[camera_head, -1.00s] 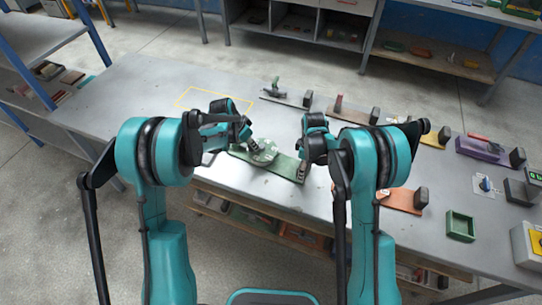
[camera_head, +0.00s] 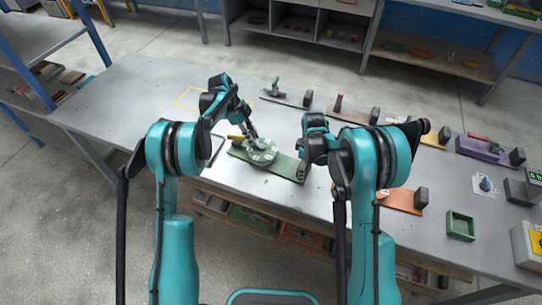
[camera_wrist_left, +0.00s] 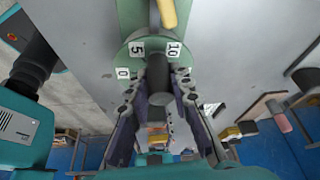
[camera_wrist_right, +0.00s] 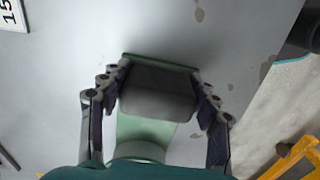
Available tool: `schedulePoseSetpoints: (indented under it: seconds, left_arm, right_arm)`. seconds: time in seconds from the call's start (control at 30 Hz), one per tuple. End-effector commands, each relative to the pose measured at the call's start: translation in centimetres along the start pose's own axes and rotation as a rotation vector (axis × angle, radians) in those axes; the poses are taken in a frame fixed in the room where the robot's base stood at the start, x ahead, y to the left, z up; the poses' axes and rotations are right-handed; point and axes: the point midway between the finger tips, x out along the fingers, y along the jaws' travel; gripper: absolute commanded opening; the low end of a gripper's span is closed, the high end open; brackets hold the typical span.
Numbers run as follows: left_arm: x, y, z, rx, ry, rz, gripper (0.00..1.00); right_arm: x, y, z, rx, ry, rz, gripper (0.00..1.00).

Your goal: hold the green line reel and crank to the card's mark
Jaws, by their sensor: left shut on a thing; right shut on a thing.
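The green line reel (camera_head: 240,152) lies on the table, a long green base with a round drum (camera_head: 262,158) on it. In the left wrist view the drum (camera_wrist_left: 118,58) bears white labels 0, 5 and 10. My left gripper (camera_head: 252,141) is shut on a dark upright crank knob (camera_wrist_left: 158,72) at the drum's edge. My right gripper (camera_wrist_right: 155,95) is shut across the dark block (camera_wrist_right: 158,88) at the base's right end; the right arm partly covers this in the head view. A white card (camera_wrist_right: 12,14) reading 15 shows at the right wrist view's corner.
A green tray (camera_head: 460,226) lies at the right. The table's left part is clear.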

Motion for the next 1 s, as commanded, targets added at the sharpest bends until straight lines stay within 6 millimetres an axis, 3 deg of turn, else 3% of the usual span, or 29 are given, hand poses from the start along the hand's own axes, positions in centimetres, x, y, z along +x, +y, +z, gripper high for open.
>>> schedulePoseSetpoints:
  seconds: [0.6,1.0]
  left_arm:
    - [0.6,-2.1,-1.3,0.538,-0.002,0.221,0.00]
    - [1.0,-2.6,-2.2,0.803,-0.002,0.330,0.00]
  right_arm:
    - [0.0,-0.1,0.1,-0.002,-0.002,-0.001,0.15]
    - [0.0,-0.1,0.0,-0.002,-0.002,-0.002,0.15]
